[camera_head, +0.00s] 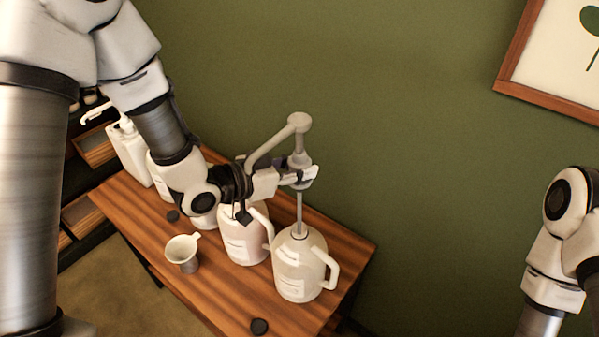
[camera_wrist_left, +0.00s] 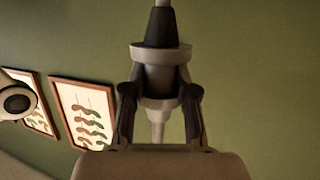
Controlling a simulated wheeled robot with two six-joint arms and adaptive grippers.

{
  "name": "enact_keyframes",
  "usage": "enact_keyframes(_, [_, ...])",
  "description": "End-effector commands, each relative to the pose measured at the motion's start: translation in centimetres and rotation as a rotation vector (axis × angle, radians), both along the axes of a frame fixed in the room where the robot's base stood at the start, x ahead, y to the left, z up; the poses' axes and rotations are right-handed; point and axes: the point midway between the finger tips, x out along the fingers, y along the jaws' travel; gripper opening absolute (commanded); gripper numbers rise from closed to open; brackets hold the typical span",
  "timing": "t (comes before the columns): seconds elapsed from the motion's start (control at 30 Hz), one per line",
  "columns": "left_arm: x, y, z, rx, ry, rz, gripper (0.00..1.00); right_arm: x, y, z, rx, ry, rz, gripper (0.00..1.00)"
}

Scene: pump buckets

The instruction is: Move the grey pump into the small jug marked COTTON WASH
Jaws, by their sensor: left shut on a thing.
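The grey pump (camera_head: 299,122) is upright, with its spout pointing down and left in the head view. My left gripper (camera_head: 300,176) is shut on the pump's collar; the left wrist view shows the collar (camera_wrist_left: 160,82) between both fingers (camera_wrist_left: 159,100). The pump's thin tube (camera_head: 299,212) hangs down to the mouth of the front right jug (camera_head: 299,272), a white jug with a handle. The collar is well above that mouth. The tube's lower end is hidden at the neck, apparently inside it. The jug labels are too small to read. My right gripper is out of view.
A second handled jug (camera_head: 243,240) stands close left, partly behind my left gripper. More white containers (camera_head: 131,150) stand further left. The green wall is behind.

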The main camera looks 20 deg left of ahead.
Motion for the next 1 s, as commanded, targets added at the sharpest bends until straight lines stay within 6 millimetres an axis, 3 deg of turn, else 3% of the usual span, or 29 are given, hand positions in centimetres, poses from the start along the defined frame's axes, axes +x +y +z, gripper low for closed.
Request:
enact_keyframes(0.5, [0.0,0.0,4.9,0.000,-0.003,-0.001,0.00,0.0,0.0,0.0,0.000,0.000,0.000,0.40])
enact_keyframes(1.0, [0.0,0.0,6.2,0.000,-0.003,-0.002,0.00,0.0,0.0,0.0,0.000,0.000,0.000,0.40])
